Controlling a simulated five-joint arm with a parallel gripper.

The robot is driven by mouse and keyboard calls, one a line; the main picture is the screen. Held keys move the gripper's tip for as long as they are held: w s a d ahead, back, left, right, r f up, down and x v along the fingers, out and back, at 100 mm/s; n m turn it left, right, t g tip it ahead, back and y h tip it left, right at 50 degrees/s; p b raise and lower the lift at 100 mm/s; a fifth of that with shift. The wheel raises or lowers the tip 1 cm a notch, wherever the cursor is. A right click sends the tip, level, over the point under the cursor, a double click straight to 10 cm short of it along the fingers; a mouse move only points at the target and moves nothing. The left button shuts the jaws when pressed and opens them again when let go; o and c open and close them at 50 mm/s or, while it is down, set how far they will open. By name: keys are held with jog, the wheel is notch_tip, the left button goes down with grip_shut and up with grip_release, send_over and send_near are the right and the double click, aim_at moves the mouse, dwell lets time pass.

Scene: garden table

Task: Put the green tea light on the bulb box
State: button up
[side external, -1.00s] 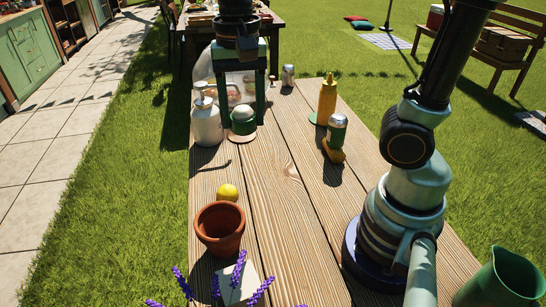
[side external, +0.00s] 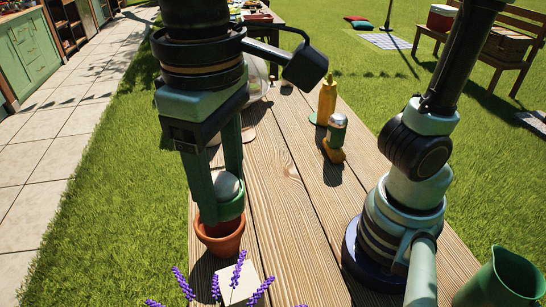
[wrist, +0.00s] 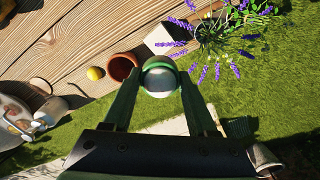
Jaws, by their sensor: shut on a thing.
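The green tea light (side external: 229,205) has a green holder and a pale domed top. My gripper (side external: 220,195) is shut on it, with one finger on each side, and holds it up above the terracotta pot in the side view. The tea light (wrist: 158,80) also shows between my fingertips (wrist: 160,74) in the wrist view. A small cream box (side external: 240,288), which I take for the bulb box, stands at the near end of the table. In the wrist view this box (wrist: 163,40) is just above the tea light, apart from it.
The terracotta pot (side external: 220,242) stands close to the box, and lavender (wrist: 215,40) crowds its other side. A lemon (wrist: 94,73) lies beside the pot. The middle planks are clear.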

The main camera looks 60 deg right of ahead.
aim_at(238, 282)
notch_tip(238, 282, down, 18)
jog(key=shift+r, duration=0.2)
jog(key=shift+f, duration=0.1)
dwell(0.3)
jog(key=o, duration=1.3)
jog(key=shift+o, duration=0.2)
notch_tip(238, 282, up, 12)
jog(key=w+d+r+m+t, duration=0.1)
jog(key=w+d, duration=0.4)
jog(key=d, duration=0.7)
jog(key=w+d+r+m+t, duration=0.1)
jog(key=w+d+t, duration=0.3)
jog(key=d, duration=0.8)
jog(key=shift+w+r+t, duration=0.2)
jog(key=shift+w+t, duration=0.1)
jog(key=shift+w, duration=0.25)
